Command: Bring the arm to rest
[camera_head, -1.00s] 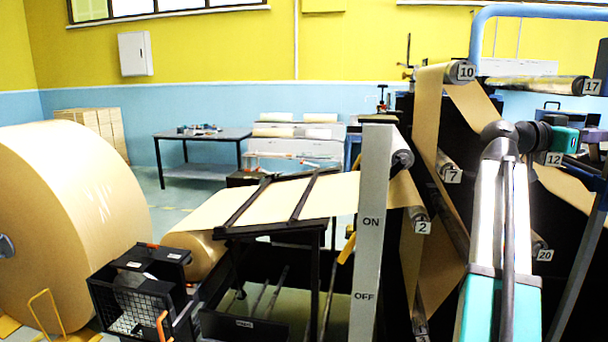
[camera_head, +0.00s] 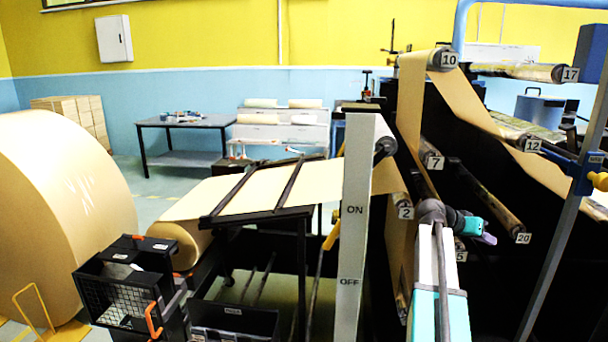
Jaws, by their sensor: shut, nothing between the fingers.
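My arm (camera_head: 437,285) rises from the bottom edge at right of centre, with a silver and teal link and a dark grey joint at its top. Beyond that joint, my gripper (camera_head: 486,236) shows as a small teal and pale end pointing right. It is shut, with nothing seen in it. It is in front of the dark machine frame, left of the roller labelled 20 (camera_head: 497,211) and below the roller labelled 7 (camera_head: 431,153). The fingertips are too small to make out clearly.
The kraft roll (camera_head: 60,215) stands at left. The brown web (camera_head: 255,190) runs over a black stand toward the rollers. A grey ON/OFF post (camera_head: 355,230) stands left of my arm. A slanting grey bar (camera_head: 565,230) stands at right. A table (camera_head: 185,122) is at the back.

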